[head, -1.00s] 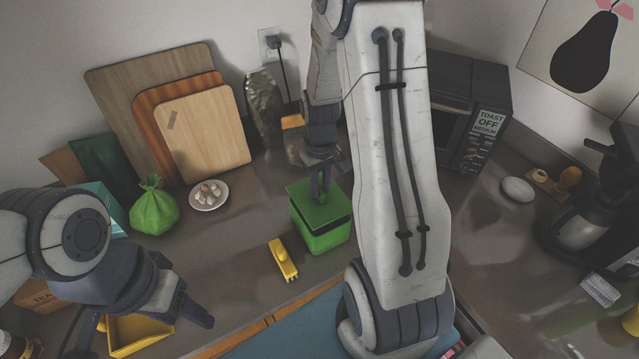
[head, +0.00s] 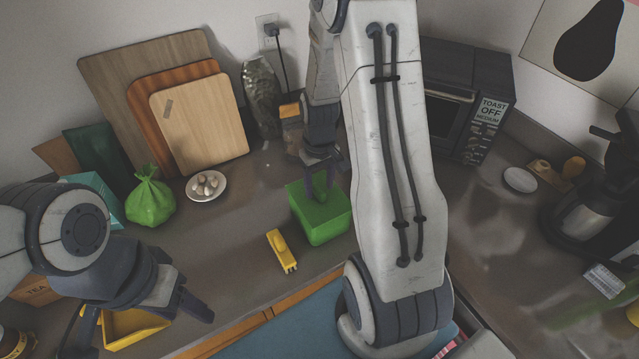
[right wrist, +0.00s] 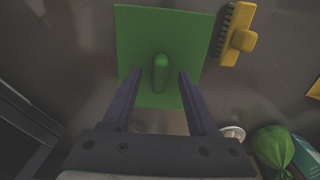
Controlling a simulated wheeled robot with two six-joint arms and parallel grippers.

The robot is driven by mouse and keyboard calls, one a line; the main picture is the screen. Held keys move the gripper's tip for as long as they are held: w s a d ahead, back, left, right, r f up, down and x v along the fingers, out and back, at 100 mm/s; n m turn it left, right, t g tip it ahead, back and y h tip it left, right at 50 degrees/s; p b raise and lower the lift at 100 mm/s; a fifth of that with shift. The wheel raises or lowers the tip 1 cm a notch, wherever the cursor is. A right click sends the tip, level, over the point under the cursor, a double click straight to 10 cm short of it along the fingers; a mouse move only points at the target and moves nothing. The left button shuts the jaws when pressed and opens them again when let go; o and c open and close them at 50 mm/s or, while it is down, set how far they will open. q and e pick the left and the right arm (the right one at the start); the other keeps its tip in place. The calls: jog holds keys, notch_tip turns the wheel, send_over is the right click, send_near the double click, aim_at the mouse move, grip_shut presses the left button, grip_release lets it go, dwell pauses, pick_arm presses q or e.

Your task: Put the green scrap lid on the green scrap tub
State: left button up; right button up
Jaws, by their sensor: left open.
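The green scrap lid (head: 301,198) lies on top of the green scrap tub (head: 322,231) and looks level, with no clear gap between them. My right gripper (head: 320,190) is down at the lid in the head view. In the right wrist view the right gripper (right wrist: 159,78) is open, its fingers on either side of the lid's upright handle (right wrist: 160,72) with space on both sides. The lid (right wrist: 135,40) hides the tub there. My left gripper (head: 145,318) is open and empty at the lower left, over a yellow tray.
A yellow brush (head: 281,250) lies left of the tub. A white plate (head: 206,187) of garlic-like bulbs and a green bag (head: 151,199) stand further left. Cutting boards (head: 200,122) lean on the wall. A toaster oven (head: 465,105) stands to the right.

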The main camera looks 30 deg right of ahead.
jog(key=shift+r, duration=0.1)
notch_tip(320, 180, up, 10)
jog(key=b, duration=0.2)
jog(key=s+a+n+b, duration=0.2)
jog(key=a, duration=0.8)
jog(key=s+a+f+n+b, duration=0.1)
jog(key=s+a+n, duration=0.2)
jog(key=s+a, duration=0.4)
jog(key=s+a+f+n+y+b, duration=0.1)
jog(key=s+a+n+b, duration=0.1)
jog(key=s+a, duration=0.5)
jog(key=s+n, duration=0.1)
jog(key=s, duration=0.2)
jog(key=shift+a+f, duration=0.15)
jog(key=shift+a, duration=0.25)
